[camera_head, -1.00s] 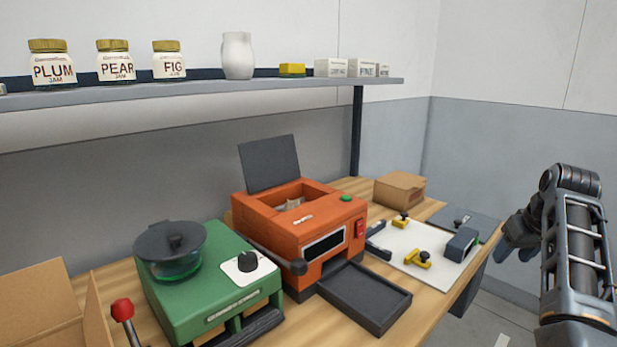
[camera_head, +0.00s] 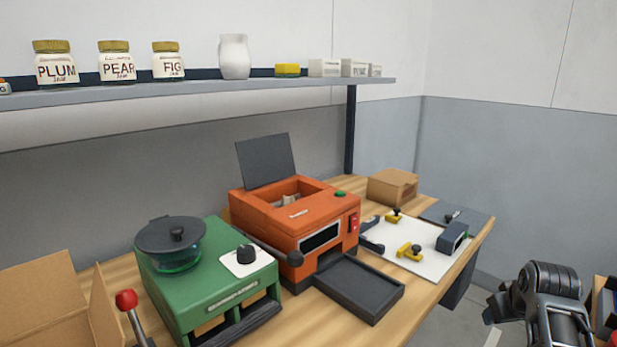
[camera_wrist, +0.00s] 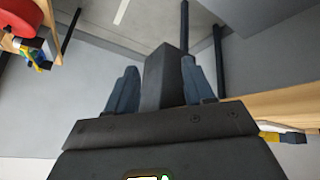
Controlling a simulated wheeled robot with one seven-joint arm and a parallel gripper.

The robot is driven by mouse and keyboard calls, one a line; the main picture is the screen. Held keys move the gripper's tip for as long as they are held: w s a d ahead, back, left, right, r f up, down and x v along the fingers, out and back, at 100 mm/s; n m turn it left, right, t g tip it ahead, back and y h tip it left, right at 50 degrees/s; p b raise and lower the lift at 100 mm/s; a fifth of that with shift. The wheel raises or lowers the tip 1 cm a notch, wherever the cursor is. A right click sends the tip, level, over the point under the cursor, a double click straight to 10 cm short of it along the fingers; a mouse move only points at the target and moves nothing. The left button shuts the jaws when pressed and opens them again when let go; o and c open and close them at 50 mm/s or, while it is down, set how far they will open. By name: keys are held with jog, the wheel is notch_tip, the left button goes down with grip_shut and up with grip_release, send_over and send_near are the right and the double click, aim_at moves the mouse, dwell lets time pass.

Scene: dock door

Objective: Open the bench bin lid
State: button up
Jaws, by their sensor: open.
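A flat dark grey panel with a small dark knob, which looks like the bench bin lid (camera_head: 470,220), lies flat at the far right corner of the wooden bench (camera_head: 405,314). It looks shut. A dark box shape (camera_head: 458,286) hangs under the bench edge below it; I cannot tell if it is the bin body. My gripper (camera_wrist: 160,66) is open, its two blue-grey fingers apart. A dark block shows between them, but I cannot tell what it is. In the head view my arm is low at the right, beside the bench and apart from the lid.
A white board (camera_head: 428,262) with yellow-knobbed parts and a dark block lies near the lid. A cardboard box (camera_head: 392,187) stands behind. An orange machine (camera_head: 325,213) with raised cover and a green machine (camera_head: 200,280) fill the middle and left.

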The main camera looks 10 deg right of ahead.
jog(key=s+a+f+n+t, duration=0.1)
jog(key=s+a+f+t, duration=0.15)
jog(key=s+a, duration=0.45)
jog(key=s+a+f+t, duration=0.15)
jog(key=s+f, duration=0.25)
jog(key=s, duration=0.6)
jog(key=s+a+f+n+t, duration=0.1)
jog(key=s+a+f, duration=0.2)
jog(key=s+a, duration=0.45)
jog(key=s+a+r+t+y, duration=0.1)
jog(key=s+a+r+t, duration=0.1)
jog(key=s+a+r, duration=0.3)
jog(key=s+a+r+t+y, duration=0.2)
jog(key=s+a+r, duration=0.3)
jog(key=s+r, duration=0.9)
jog(key=s, duration=0.3)
jog(key=shift+s, duration=0.3)
